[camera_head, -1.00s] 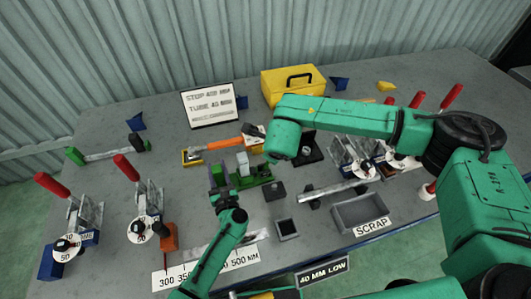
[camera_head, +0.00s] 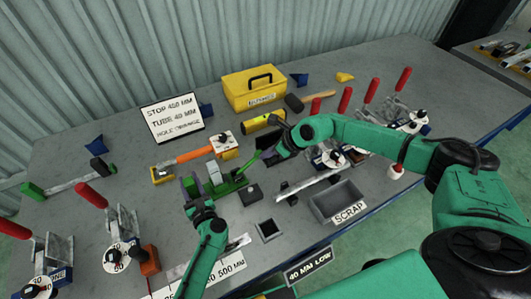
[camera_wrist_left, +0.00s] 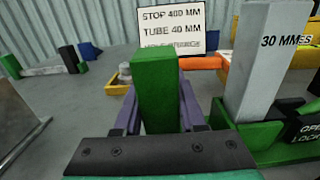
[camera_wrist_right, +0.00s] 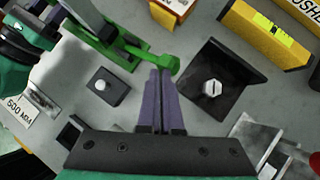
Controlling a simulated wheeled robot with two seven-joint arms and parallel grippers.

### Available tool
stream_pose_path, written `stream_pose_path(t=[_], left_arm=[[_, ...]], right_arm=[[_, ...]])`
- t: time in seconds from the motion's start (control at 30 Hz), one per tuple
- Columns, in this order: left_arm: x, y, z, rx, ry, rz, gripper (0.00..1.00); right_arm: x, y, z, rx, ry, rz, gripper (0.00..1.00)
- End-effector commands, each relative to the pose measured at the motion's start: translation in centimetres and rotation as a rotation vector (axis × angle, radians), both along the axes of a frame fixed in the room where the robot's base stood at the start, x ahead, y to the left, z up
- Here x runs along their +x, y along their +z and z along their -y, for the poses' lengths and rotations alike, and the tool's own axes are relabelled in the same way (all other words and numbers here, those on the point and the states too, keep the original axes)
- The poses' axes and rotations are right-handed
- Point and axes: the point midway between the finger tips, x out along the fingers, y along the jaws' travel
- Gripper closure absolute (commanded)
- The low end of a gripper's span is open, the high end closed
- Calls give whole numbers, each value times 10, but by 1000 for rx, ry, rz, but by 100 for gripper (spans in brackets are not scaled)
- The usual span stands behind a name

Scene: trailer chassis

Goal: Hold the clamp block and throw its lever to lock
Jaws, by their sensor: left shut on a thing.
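The clamp block (camera_head: 228,188) is green with a grey upright post and stands mid-table; its base and an "OPEN/LOCK" label show in the left wrist view (camera_wrist_left: 258,138). My left gripper (camera_head: 191,190) is shut on the block's green upright part (camera_wrist_left: 158,92), which sits between its purple fingers. The arm partly hides this in the head view.
A black plate with a bolt (camera_wrist_right: 215,85) lies right of the right fingers, and a small dark block (camera_wrist_right: 107,87) left. A scrap tray (camera_head: 318,207) is in front. Toggle clamps with red handles (camera_head: 118,250) stand on both sides. A yellow toolbox (camera_head: 240,97) stands behind.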

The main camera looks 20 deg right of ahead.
Motion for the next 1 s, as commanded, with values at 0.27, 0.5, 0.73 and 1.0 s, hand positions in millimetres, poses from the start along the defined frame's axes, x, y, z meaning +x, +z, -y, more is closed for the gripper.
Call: stream_pose_path(t=[0.27, 0.5, 0.73, 1.0], left_arm=[[0, 1, 3, 0, -7, 1, 100], [0, 1, 5, -3, -13, 2, 100], [0, 2, 6, -5, -13, 2, 100], [0, 1, 3, -3, -5, 1, 100]], right_arm=[[-4, -3, -16, 5, 8, -1, 100], [-6, -5, -21, 7, 12, -5, 100], [-16, 3, -21, 5, 13, -6, 100], [-49, 50, -4, -3, -4, 6, 100]])
